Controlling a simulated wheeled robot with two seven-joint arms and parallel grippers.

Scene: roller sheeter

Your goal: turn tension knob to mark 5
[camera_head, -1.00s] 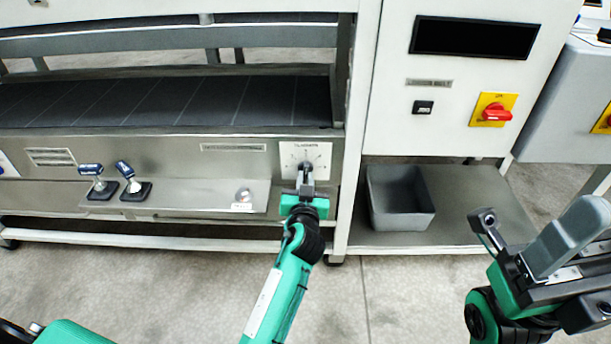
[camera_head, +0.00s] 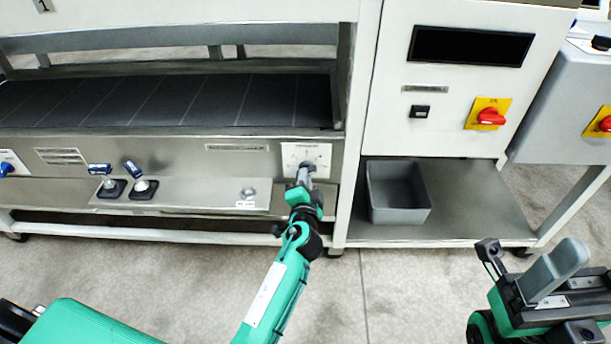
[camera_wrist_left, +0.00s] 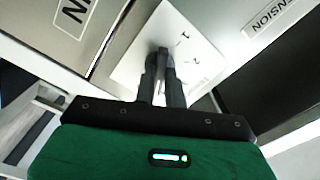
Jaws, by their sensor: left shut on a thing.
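The tension knob is a small dark knob (camera_wrist_left: 162,56) on a white dial plate (camera_head: 305,154) at the right end of the machine's lower front panel. In the left wrist view the plate shows marks 1 and 2; other marks are hidden or unreadable. My left gripper (camera_head: 307,172) is at the dial, its two fingers shut on the knob, in the left wrist view (camera_wrist_left: 163,75) too. The fingers hide most of the knob, so I cannot read its pointer. My right gripper (camera_head: 560,258) is apart from the machine at lower right, its grey fingers together and empty.
Two blue-topped levers (camera_head: 116,180) and a round metal button (camera_head: 248,193) sit on the ledge left of the dial. A grey bin (camera_head: 398,194) stands on the lower shelf. A red switch (camera_head: 491,117) is on the cabinet. The floor in front is clear.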

